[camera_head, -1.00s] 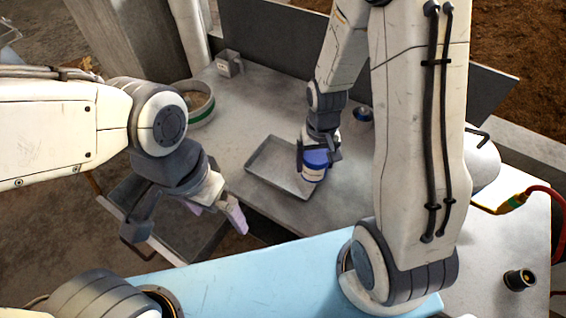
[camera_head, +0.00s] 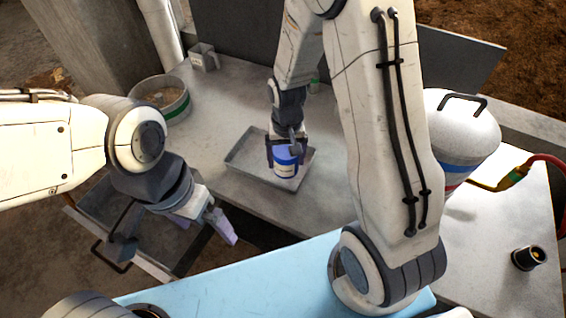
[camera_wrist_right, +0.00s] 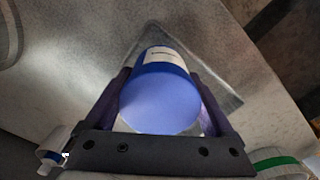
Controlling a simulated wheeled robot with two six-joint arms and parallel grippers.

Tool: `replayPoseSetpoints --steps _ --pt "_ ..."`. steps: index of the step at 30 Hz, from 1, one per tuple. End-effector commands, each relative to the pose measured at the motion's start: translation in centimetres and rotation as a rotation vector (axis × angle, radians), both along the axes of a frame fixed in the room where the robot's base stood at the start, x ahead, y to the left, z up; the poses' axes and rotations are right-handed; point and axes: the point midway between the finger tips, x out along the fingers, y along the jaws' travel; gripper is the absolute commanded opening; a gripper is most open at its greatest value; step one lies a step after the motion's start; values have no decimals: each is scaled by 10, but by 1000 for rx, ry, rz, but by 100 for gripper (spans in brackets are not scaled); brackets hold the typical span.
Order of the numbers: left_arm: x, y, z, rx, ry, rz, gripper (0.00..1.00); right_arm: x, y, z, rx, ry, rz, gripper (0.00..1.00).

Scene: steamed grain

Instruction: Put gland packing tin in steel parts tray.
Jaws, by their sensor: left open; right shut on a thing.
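The gland packing tin (camera_head: 285,165) is a blue-lidded tin with a pale label. My right gripper (camera_head: 286,148) is shut on it and holds it upright over the right part of the steel parts tray (camera_head: 243,152). I cannot tell whether the tin's base touches the tray floor. In the right wrist view the tin's blue lid (camera_wrist_right: 160,98) sits between both fingers, and part of the tray (camera_wrist_right: 222,97) shows behind it. My left gripper (camera_head: 205,233) is open and empty at the lower left, over the area in front of the table edge.
A round sieve-like container (camera_head: 172,103) and a small grey metal cup (camera_head: 204,57) stand at the back left. A white canister (camera_head: 462,130) with coloured bands stands on the right. A black cylindrical fitting (camera_head: 528,257) lies at the lower right. The table left of the tray is clear.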

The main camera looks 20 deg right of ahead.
Motion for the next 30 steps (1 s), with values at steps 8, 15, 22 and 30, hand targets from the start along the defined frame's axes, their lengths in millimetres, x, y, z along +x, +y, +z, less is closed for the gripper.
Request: replayPoseSetpoints --steps 8,15,22,30 --pt "0 0 5 0 0 0 99 17 0 -19 0 2 -1 11" --pt "0 0 9 0 0 0 99 17 0 -49 0 0 -1 11" --pt "0 0 8 0 0 0 99 17 0 -50 1 -2 -1 11" --pt "0 0 6 0 0 0 99 17 0 -54 0 -1 -1 100"
